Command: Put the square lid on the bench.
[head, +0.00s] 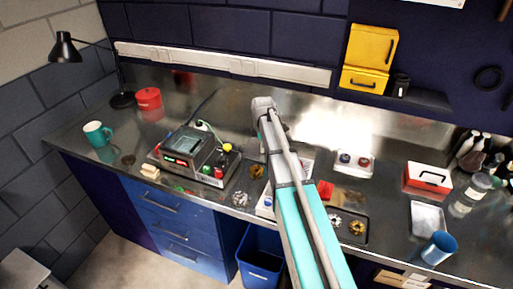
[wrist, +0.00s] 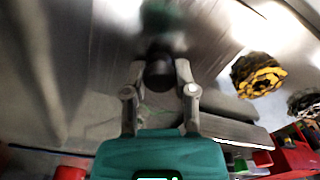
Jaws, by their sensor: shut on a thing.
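My gripper (wrist: 160,68) is shut on a small dark rounded thing (wrist: 158,74), which sits between its fingertips in the wrist view. I cannot tell its full shape, and no square outline shows around it. I cannot tell whether it is part of the square lid. In the head view my arm hides the gripper and whatever it holds. The steel bench (head: 75,133) runs along the wall, and its shiny surface (wrist: 205,45) shows blurred beyond the fingertips. A blurred green patch there looks like a reflection.
A yellow-black cog (wrist: 258,75) and a silver cog (wrist: 304,103) lie right of my gripper. An electronic device (head: 195,155) stands left of my arm, and a white tray with knobs (head: 353,163) right of it. A red box (head: 428,177) is farther right. Bench near the teal mug (head: 97,133) is fairly clear.

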